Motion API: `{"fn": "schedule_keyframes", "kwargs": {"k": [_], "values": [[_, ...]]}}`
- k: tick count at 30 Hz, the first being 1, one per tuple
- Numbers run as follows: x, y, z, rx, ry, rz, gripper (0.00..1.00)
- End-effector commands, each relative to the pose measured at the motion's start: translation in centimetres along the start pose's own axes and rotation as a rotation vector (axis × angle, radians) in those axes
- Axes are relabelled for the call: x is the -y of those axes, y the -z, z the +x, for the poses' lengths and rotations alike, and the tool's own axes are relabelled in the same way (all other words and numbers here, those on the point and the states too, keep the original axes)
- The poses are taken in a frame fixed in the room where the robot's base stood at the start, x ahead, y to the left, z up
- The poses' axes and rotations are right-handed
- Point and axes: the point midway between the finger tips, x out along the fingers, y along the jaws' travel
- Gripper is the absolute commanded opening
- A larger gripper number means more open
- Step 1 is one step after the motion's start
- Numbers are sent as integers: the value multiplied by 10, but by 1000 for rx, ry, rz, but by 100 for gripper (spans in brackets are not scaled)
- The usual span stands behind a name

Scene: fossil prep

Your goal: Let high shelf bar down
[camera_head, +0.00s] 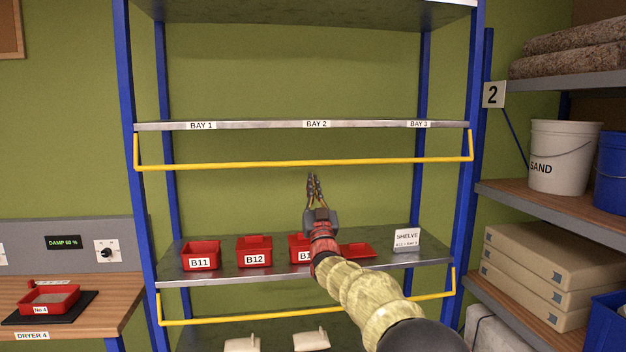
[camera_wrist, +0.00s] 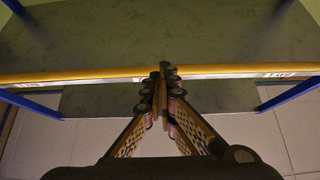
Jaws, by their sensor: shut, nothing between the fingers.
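The high shelf bar (camera_head: 250,165) is a yellow rod running along the front of the labelled upper shelf (camera_head: 260,125). In the head view it hangs below the shelf's front edge, with its short end arms at both posts. My gripper (camera_head: 313,177) is shut and empty, its tips pointing up just below the middle of the bar in the picture. In the wrist view the bar (camera_wrist: 80,76) crosses the frame close to my gripper's tips (camera_wrist: 161,72). I cannot tell whether they touch it.
The lower shelf (camera_head: 180,278) holds several red trays, including B11 (camera_head: 201,255) and B12 (camera_head: 254,251), and a white sign (camera_head: 406,240). A second yellow bar (camera_head: 230,320) hangs below it. Blue posts (camera_head: 128,120) frame the rack. The upper shelf looks empty. Side shelves stand at right.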

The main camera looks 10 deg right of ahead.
Motion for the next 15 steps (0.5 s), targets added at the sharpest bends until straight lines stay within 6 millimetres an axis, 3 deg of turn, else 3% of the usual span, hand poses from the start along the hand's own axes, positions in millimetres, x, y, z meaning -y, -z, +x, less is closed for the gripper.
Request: {"fn": "schedule_keyframes", "kwargs": {"k": [1,9,15], "values": [[0,-14,-4,10,0,-1,0],[0,-55,-21,7,0,-1,0],[0,-68,-26,4,0,-1,0]]}}
